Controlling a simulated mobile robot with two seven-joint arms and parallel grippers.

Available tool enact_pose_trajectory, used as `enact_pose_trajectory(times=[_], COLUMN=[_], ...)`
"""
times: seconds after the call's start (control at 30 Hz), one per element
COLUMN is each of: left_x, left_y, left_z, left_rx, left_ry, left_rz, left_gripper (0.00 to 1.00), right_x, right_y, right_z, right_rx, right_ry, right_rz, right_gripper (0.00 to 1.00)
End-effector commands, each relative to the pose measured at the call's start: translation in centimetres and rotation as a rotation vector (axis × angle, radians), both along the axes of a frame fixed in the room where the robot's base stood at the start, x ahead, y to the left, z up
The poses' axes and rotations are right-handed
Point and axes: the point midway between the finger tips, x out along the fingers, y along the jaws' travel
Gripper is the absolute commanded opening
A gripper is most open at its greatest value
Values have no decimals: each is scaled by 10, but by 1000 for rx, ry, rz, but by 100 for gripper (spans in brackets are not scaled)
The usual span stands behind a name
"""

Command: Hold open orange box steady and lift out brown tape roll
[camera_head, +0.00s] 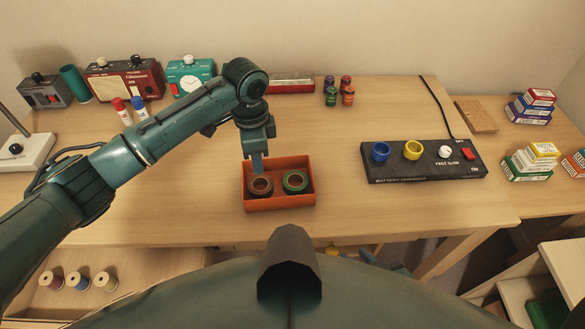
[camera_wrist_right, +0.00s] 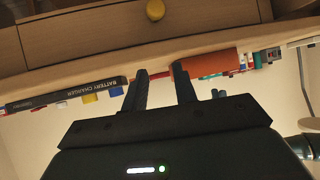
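The open orange box (camera_head: 280,206) sits near the front edge of the desk. Inside, the brown tape roll (camera_head: 261,188) lies in the left half and a green tape roll (camera_head: 295,181) in the right half. My left gripper (camera_head: 258,166) points down over the box's back left part, just at the brown roll's far side. Its fingers overlap from this angle, so I cannot tell its opening or whether it touches the roll. In the right wrist view, my right gripper (camera_wrist_right: 161,70) has its two fingers apart with nothing between them. The orange box (camera_wrist_right: 208,64) appears beyond its fingertips.
A black battery charger (camera_head: 424,160) with blue and yellow rings lies right of the box. Several small bottles (camera_head: 338,90), radios (camera_head: 126,80) and markers (camera_head: 122,111) stand at the back. A drawer with a yellow knob (camera_wrist_right: 155,10) shows near my right gripper. The desk around the box is clear.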

Motion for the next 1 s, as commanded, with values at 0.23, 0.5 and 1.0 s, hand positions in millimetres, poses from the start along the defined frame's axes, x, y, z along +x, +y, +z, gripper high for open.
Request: enact_pose_trajectory(times=[0.23,0.5,1.0], left_x=[0,0,0], left_y=[0,0,-1], left_z=[0,0,0], left_rx=[-1,-2,-3], left_ry=[-1,-1,-2], left_rz=[1,1,1], left_gripper=[36,36,36], right_x=[22,57,93], right_y=[31,65,59], right_z=[35,116,136], right_rx=[101,280,264], right_ry=[-154,-486,-527], right_rz=[86,118,-190], right_gripper=[28,28,28])
